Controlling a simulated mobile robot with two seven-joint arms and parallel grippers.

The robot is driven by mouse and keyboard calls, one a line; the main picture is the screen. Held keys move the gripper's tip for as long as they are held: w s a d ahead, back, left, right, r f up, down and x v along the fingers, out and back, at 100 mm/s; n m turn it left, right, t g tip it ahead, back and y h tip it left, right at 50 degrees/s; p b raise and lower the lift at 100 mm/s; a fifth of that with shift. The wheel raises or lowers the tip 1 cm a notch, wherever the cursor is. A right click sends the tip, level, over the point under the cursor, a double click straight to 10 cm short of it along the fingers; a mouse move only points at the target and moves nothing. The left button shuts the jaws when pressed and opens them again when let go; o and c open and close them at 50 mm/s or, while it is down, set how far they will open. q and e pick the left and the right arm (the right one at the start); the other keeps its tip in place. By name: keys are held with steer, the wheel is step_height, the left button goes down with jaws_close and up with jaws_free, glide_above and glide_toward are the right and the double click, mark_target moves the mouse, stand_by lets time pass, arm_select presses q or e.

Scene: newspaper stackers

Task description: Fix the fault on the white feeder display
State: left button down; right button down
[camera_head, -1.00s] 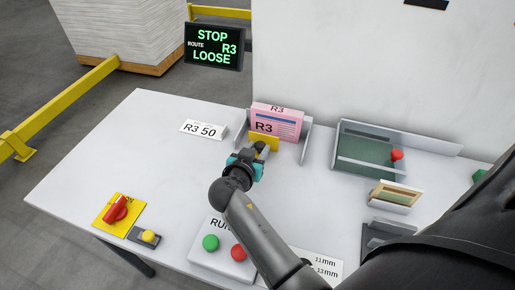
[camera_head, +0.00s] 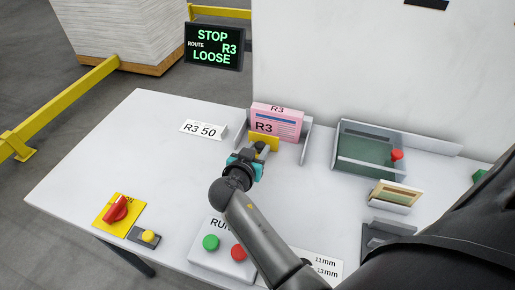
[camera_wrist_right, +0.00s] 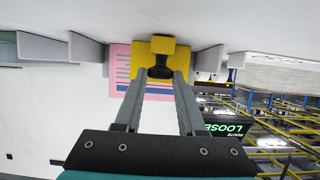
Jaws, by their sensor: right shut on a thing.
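The black display (camera_head: 213,46) reads "STOP ROUTE R3 LOOSE" in green; part of it also shows in the right wrist view (camera_wrist_right: 228,129). A pink R3 stack (camera_head: 277,121) stands upright between grey side plates. A yellow block (camera_head: 263,137) with a black knob stands against its front. My right gripper (camera_head: 257,151) is at this block; in the right wrist view its fingers (camera_wrist_right: 161,75) are shut on the black knob, with the yellow block (camera_wrist_right: 158,48) just beyond. My left gripper is not in view.
A white "R3 50" card (camera_head: 203,129) lies left of the stack. A RUN box (camera_head: 222,250) with green and red buttons, a red switch on a yellow plate (camera_head: 118,210) and a yellow button (camera_head: 149,236) are in front. A green tray (camera_head: 365,152) stands right. The table's left part is clear.

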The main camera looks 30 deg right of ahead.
mark_target(263, 136)
steer(key=shift+w+d, duration=0.1)
steer(key=w+d+b, duration=0.1)
steer(key=w+d, duration=0.2)
steer(key=shift+d, duration=0.2)
steer(key=shift+s, duration=0.1)
steer(key=c, duration=0.5)
jaws_free()
steer(key=shift+a, duration=0.1)
